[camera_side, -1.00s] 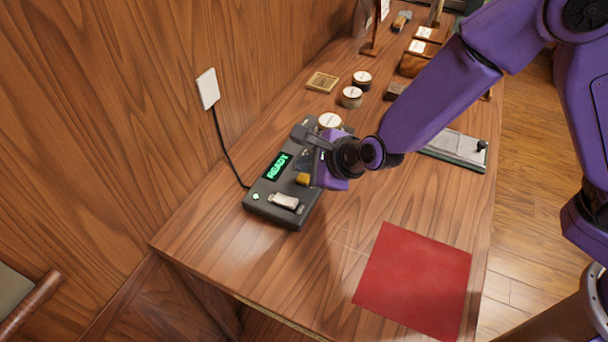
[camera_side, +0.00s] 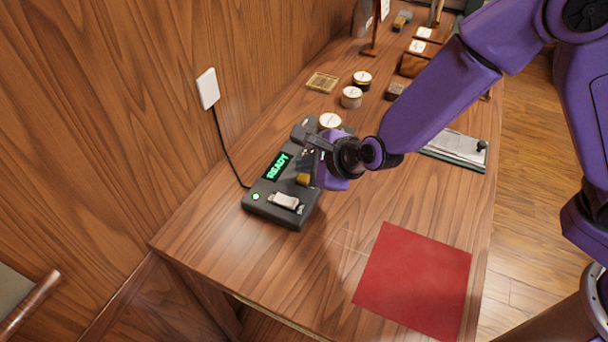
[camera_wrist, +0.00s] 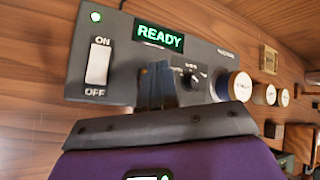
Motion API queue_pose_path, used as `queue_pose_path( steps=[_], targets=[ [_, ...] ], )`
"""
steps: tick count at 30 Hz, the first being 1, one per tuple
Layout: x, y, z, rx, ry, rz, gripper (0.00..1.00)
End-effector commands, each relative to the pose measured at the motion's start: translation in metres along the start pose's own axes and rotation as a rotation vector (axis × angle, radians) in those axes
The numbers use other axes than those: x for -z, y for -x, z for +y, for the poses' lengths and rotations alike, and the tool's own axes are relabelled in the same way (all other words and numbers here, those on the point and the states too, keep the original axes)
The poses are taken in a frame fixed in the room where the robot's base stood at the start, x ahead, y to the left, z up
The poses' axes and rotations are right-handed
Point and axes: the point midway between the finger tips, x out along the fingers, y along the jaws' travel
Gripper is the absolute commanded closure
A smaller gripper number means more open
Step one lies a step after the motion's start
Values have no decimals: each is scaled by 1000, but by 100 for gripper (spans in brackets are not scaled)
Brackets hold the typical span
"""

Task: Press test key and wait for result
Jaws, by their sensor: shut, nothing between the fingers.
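The test device (camera_side: 258,207) is a dark grey box on the wooden table by the wall. Its display (camera_side: 277,166) reads READY in green, and the wrist view shows the same display (camera_wrist: 159,37). A white ON/OFF rocker (camera_wrist: 98,62), a black knob (camera_wrist: 191,77) and small green lights are on its panel. My gripper (camera_wrist: 158,72) is shut and empty, its fingers over the panel between rocker and knob. In the side view my gripper (camera_side: 306,170) is over the device's right side. The test key is not visible; I cannot tell whether the fingers touch it.
Round tins with pale lids (camera_side: 351,97) stand beyond the device. A black cable (camera_side: 229,150) runs to the wall plate (camera_side: 208,88). The table left of the mat is clear.

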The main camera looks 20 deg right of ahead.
Motion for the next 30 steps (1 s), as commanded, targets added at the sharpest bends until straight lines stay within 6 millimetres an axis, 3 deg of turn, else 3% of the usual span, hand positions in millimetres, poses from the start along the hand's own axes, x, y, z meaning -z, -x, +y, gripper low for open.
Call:
queue_pose_path(
  steps=[30],
  targets=[
    [6, -8, 6, 0, -1, 0, 100]
  ],
)
